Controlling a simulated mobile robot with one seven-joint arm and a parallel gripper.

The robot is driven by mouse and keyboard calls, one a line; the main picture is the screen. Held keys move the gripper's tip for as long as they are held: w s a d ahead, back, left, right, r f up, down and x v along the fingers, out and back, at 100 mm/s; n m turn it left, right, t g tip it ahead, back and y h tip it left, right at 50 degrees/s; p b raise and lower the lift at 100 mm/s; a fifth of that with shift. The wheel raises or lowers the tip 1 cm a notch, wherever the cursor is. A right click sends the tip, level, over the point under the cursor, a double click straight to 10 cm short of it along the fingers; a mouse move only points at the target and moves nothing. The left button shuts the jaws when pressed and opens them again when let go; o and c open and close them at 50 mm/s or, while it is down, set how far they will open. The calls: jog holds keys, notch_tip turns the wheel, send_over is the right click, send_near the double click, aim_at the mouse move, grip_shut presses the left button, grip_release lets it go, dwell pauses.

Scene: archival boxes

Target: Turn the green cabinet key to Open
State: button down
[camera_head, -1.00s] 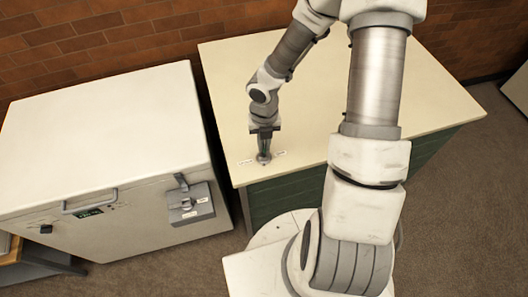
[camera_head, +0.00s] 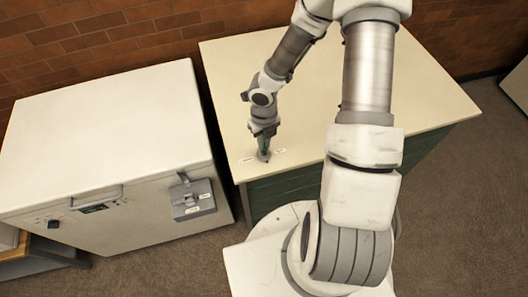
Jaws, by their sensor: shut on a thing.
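The green cabinet (camera_head: 285,190) stands in the middle with a broad cream top (camera_head: 340,90). A small round lock (camera_head: 264,158) sits on its top near the front left corner, with a small white label on either side; the lettering is too small to read. My gripper (camera_head: 264,152) points down over the lock and is shut on the key there. The key itself is mostly hidden by the fingers, so its angle cannot be told.
A white chest (camera_head: 110,130) with a handle, a small display and a grey latch box (camera_head: 193,199) stands to the left, a narrow gap from the cabinet. A brick wall (camera_head: 130,40) runs behind. The rest of the cream top is clear.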

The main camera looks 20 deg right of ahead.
jog(key=shift+r+n+p, duration=0.15)
jog(key=shift+n+p, duration=0.7)
jog(key=shift+n, duration=0.85)
jog(key=n, duration=0.3)
jog(key=c, duration=0.7)
grip_release()
jog(key=o, duration=0.4)
